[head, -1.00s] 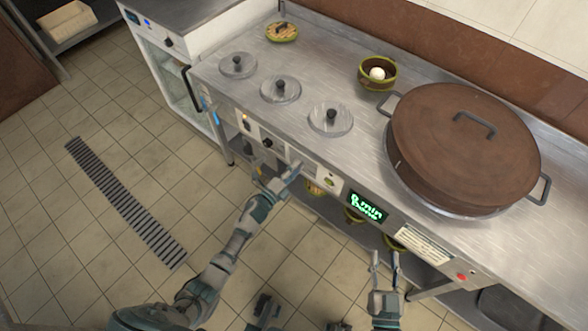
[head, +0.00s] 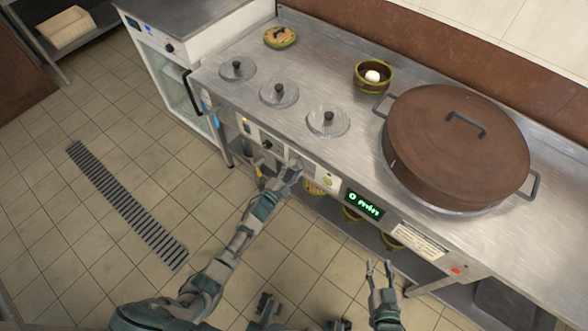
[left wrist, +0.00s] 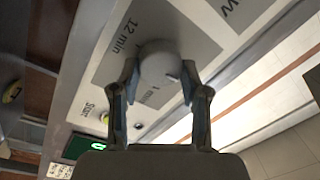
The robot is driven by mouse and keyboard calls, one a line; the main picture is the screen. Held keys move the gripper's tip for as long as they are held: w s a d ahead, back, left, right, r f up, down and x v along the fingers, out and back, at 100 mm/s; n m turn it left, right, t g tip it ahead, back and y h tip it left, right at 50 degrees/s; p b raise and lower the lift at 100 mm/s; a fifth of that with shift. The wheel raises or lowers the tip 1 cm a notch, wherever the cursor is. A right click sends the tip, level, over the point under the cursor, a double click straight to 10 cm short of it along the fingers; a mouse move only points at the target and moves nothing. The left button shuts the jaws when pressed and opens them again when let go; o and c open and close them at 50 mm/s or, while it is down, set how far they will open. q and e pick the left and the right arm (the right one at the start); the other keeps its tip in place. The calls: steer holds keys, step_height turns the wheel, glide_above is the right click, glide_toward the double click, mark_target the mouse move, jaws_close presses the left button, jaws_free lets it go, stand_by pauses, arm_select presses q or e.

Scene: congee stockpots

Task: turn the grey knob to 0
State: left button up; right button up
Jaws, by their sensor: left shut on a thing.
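The grey knob (left wrist: 160,64) sits on the stove's front panel, on a grey dial plate with "12 min" printed beside it, in the left wrist view. A dark mark shows on its rim; its exact setting is hard to read. My left gripper (left wrist: 160,92) has its fingers on both sides of the knob and is shut on it. In the head view my left gripper (head: 296,168) covers most of the knob. My right gripper (head: 378,265) is open and empty, in front of the counter. The green display (head: 363,205) shows a blurred line starting with 0.
A black knob (head: 267,145) is left of my left gripper on the panel. A green button (head: 328,182) is to its right. A big brown lidded pot (head: 450,140), several clear lids and a bowl (head: 373,75) stand on the steel counter.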

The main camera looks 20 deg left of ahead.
arm_select(q)
steer(key=shift+s+f, duration=0.1)
steer(key=shift+f, duration=0.25)
steer(key=o, duration=0.9)
steer(key=shift+o, duration=1.2)
steer(key=shift+a, duration=0.1)
steer(key=shift+r, duration=0.15)
steer(key=v, duration=1.1)
steer(key=shift+s, duration=0.35)
steer(key=shift+a, duration=0.1)
